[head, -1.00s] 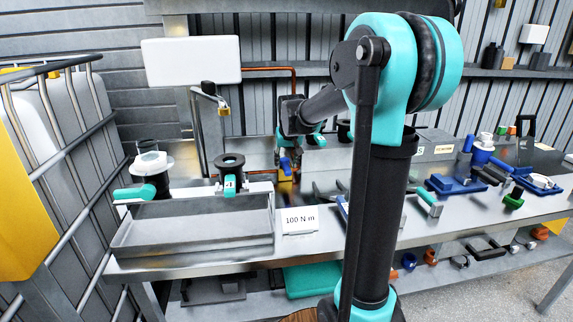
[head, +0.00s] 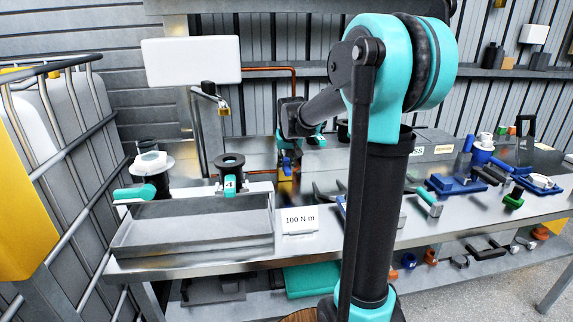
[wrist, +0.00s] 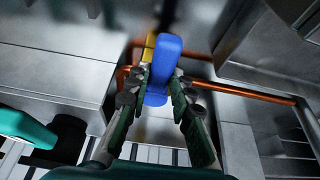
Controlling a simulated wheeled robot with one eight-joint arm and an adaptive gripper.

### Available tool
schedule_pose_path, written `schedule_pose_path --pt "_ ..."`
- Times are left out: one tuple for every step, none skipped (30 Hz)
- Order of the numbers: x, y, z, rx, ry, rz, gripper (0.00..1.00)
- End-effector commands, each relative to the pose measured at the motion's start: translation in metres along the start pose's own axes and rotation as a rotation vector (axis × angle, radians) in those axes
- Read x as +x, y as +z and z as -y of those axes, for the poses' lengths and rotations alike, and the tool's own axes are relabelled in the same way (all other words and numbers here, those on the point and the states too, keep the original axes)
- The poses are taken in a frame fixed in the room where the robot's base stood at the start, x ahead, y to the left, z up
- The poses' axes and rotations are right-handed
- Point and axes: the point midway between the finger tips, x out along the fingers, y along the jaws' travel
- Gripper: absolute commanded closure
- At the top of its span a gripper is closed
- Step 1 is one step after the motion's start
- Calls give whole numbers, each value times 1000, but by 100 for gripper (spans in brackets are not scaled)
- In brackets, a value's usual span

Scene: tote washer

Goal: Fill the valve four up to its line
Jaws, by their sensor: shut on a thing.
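A blue handle (wrist: 167,58) is between the two fingers of my gripper (wrist: 163,82) in the wrist view, and the fingers are shut on it. Copper pipe (wrist: 255,92) runs beside and behind it. In the head view the blue handle (head: 286,164) shows small under my gripper (head: 288,155), in front of the back of the bench. A black-topped valve (head: 229,161) with a teal handle and a small white number label stands behind the metal tray; the number is hard to read. Its inside and any fill line are not visible.
A metal tray (head: 190,246) is at the bench's left front. A white-topped fitting (head: 150,163) with a teal handle stands behind it. A "100 N m" card (head: 299,220) is right of the tray. Blue fixtures (head: 455,185) are at right. A caged tank (head: 62,150) stands at left.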

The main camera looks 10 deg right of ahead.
Motion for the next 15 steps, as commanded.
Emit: schedule_pose_path --pt "0 0 0 0 0 0 100" --pt "0 0 0 -2 -1 0 100" --pt "0 0 -1 -6 -3 0 100" --pt "0 0 -1 -13 -6 0 100" --pt "0 0 -2 -25 -11 1 100" --pt "0 0 -4 -42 -19 1 100" --pt "0 0 -5 -58 -25 1 100" --pt "0 0 -6 -75 -33 1 100" --pt "0 0 -7 -98 -42 1 100" --pt "0 -1 -8 -115 -48 1 100" --pt "0 -1 -9 -131 -55 1 100" --pt "0 -1 -10 -148 -62 1 100" --pt "0 -1 -10 -159 -66 0 100" --pt "0 -1 -11 -170 -70 0 100" --pt "0 -1 -11 -179 -75 0 100"
